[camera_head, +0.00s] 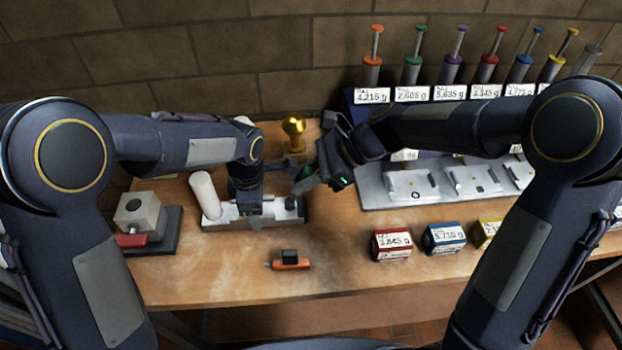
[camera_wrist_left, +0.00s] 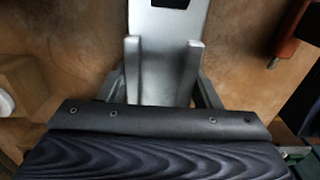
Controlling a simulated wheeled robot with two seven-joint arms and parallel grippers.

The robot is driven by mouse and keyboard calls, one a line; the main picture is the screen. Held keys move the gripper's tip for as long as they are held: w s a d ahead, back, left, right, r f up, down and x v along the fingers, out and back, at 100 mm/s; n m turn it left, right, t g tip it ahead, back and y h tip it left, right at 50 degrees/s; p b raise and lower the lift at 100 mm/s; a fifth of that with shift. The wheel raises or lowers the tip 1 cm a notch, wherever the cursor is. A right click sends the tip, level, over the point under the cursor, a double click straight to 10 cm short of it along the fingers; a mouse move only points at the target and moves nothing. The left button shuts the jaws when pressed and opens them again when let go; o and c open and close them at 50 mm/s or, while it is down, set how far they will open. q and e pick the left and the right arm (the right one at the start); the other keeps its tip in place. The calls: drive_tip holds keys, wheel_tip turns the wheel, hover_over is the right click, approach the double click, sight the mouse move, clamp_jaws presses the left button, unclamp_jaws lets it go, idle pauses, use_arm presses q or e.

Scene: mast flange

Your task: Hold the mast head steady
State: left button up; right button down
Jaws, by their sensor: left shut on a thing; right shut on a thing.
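A pale grey mast part (camera_head: 228,217) with a white cylinder (camera_head: 205,194) leaning at its left end lies on the bench. My left gripper (camera_head: 254,208) reaches down onto its middle. In the left wrist view, the fingers of my left gripper (camera_wrist_left: 162,60) stand on either side of a long silver-grey piece (camera_wrist_left: 165,85) and are shut on it. My right gripper (camera_head: 308,184) is just right of and above the part's right end. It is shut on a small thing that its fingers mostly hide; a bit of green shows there. Which piece is the mast head I cannot tell.
A brass knob (camera_head: 294,133) stands behind. A grey block on a dark base with a red handle (camera_head: 131,240) is at the left. An orange and black tool (camera_head: 290,261) lies in front. Labelled boxes (camera_head: 392,244) and a grey tray (camera_head: 374,196) fill the right.

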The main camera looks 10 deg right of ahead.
drive_tip(key=shift+a+r+h, duration=0.1)
drive_tip(key=shift+a+h, duration=0.5)
drive_tip(key=shift+h, duration=0.2)
drive_tip(key=shift+s+a+r, duration=0.1)
drive_tip(key=c, duration=1.2)
unclamp_jaws()
drive_tip(key=shift+c, duration=0.2)
drive_tip(key=v, duration=1.2)
